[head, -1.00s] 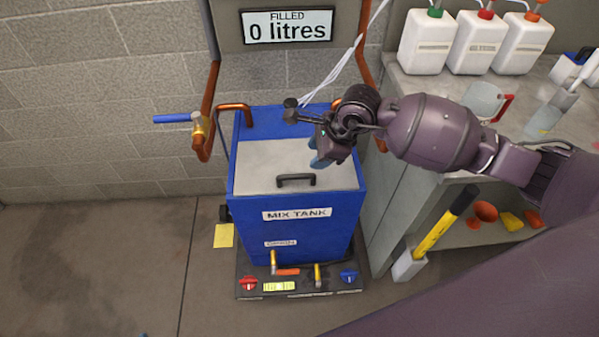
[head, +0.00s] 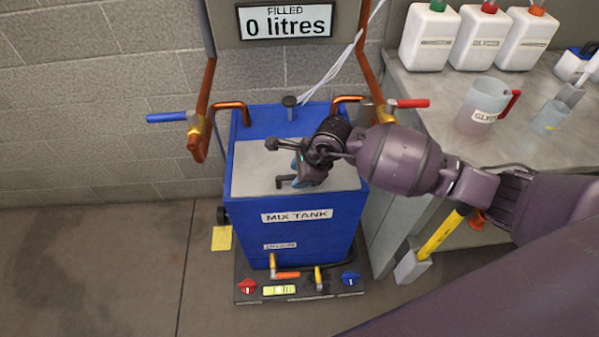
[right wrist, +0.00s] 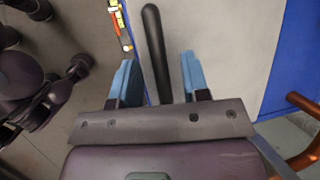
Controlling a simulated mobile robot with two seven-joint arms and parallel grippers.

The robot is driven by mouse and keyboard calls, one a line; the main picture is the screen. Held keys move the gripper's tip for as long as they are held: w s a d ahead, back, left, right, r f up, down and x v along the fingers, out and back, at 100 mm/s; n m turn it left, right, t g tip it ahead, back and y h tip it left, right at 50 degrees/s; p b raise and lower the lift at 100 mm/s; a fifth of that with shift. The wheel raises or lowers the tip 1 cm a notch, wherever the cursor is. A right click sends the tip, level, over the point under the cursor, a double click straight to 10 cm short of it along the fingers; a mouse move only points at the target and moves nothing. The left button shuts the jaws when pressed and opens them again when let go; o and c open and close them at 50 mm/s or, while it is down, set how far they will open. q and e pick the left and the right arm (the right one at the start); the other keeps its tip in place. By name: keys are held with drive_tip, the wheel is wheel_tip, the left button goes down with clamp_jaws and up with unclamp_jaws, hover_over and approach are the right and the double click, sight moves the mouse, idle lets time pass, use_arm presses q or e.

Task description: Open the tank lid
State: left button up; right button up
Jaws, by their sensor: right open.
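The blue mix tank (head: 300,245) stands by the wall with its pale grey lid (head: 250,172) closed on top. The lid's dark bar handle (head: 284,181) is partly hidden by my right gripper (head: 300,178) in the head view. In the right wrist view the right gripper (right wrist: 157,75) is open, its two blue fingers apart. The dark handle (right wrist: 155,45) runs between the fingers and beyond them, closer to the left finger. The lid (right wrist: 220,45) lies beneath. I cannot tell whether the fingers touch the handle. My left gripper is not in view.
Copper pipes with a blue-handled valve (head: 172,117) and a red-handled valve (head: 408,103) flank the tank. A counter (head: 430,85) at right holds white canisters (head: 480,40) and a jug (head: 486,108). Floor to the left is clear.

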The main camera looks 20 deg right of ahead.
clamp_jaws()
drive_tip(key=shift+r, duration=0.15)
